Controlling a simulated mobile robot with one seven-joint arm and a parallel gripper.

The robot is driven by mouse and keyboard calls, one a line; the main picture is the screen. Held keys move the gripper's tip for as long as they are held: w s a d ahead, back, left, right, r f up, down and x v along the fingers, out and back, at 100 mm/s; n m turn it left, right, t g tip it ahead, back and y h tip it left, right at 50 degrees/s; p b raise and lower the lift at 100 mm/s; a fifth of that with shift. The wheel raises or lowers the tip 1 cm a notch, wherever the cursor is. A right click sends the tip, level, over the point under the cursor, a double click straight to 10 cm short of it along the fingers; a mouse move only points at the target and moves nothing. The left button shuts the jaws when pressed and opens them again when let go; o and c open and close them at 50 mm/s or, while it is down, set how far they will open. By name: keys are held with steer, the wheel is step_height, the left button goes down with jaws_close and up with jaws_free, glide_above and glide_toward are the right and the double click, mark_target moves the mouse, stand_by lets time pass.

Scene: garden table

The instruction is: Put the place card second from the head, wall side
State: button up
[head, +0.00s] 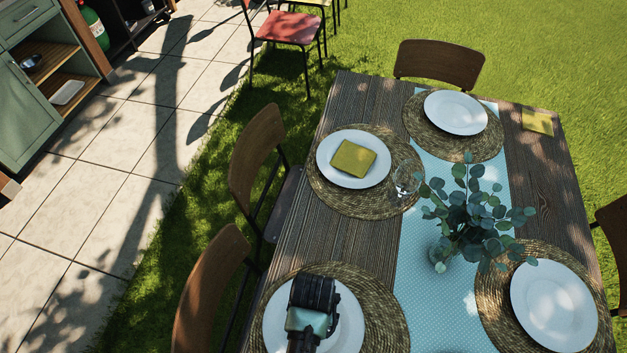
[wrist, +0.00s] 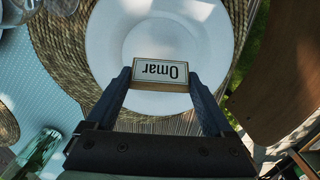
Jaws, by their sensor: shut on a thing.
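The place card (wrist: 160,72) reads "Omar", upside down in the wrist view, with a dark border and a wooden lower edge. My gripper (wrist: 160,82) is shut on it, one finger at each end. The card shows over the white plate (wrist: 111,45); I cannot tell its height above it. In the head view my gripper (head: 314,292) is over the near left plate (head: 347,318), on a woven mat (head: 392,318) on the patio side of the table (head: 350,95). The card is hidden there. The plate beyond it on that side (head: 327,165) holds a folded yellow-green napkin (head: 353,159).
A wine glass (head: 404,178) stands by the far left mat. A leafy vase (head: 470,215) stands on the blue runner (head: 415,260). A plate (head: 455,112) sits at the far end, another napkin (head: 537,121) right of it. Chairs (head: 255,160) line the left side.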

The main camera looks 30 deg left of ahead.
steer(key=shift+f, duration=2.75)
steer(key=shift+f, duration=0.1)
steer(key=o, duration=1.1)
step_height(320, 180, up, 12)
steer(key=shift+r, duration=0.15)
